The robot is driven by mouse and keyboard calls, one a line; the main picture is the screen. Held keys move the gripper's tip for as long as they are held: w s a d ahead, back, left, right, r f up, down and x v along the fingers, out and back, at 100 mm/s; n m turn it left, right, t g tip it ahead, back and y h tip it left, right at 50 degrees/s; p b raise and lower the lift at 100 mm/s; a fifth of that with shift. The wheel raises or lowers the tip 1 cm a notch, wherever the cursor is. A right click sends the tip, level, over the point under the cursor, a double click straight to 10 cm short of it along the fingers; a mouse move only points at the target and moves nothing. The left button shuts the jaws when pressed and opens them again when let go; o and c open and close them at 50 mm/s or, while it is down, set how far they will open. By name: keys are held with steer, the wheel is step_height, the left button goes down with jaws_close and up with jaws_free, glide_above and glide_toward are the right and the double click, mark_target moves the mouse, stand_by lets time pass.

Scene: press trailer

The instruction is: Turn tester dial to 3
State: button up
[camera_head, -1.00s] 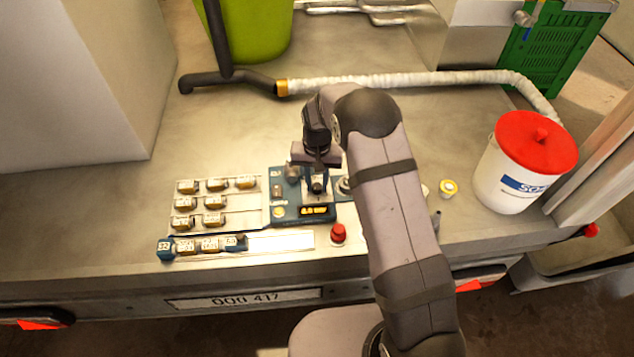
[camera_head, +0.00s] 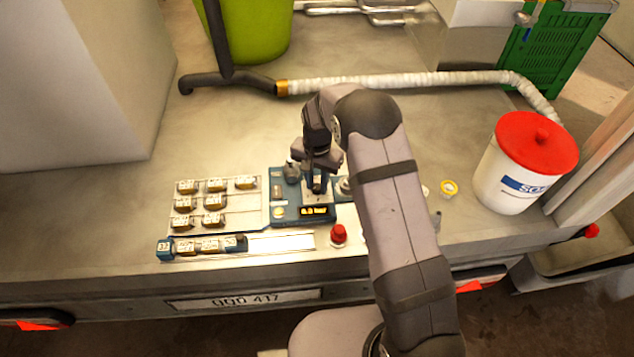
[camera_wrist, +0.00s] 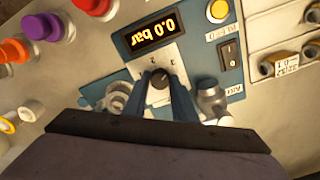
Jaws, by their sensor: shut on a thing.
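The blue tester panel (camera_head: 281,211) stands on the bench, left of my arm in the head view. It also shows in the wrist view (camera_wrist: 122,80), with a lit display (camera_wrist: 153,34) that appears upside down and reads about 0.0 bar. The dark tester dial (camera_wrist: 160,82) sits on a pale plate below the display. My gripper (camera_wrist: 160,90) has its two blue fingers on either side of the dial and is shut on it. In the head view my gripper (camera_head: 316,185) covers the dial.
A rack with several labelled fittings (camera_head: 213,202) lies left of the tester, with a rail (camera_head: 280,243) in front. A red knob (camera_head: 338,234) is near the front edge. A white bucket with a red lid (camera_head: 537,145) stands at right. Open bench lies behind.

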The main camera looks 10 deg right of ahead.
mark_target(317, 186)
steer(key=shift+w+r, duration=0.1)
steer(key=o, duration=1)
steer(key=shift+o, duration=0.2)
step_height(317, 186, up, 7)
steer(key=shift+f+b, duration=0.1)
steer(key=shift+b, duration=0.6)
steer(key=shift+r, duration=0.25)
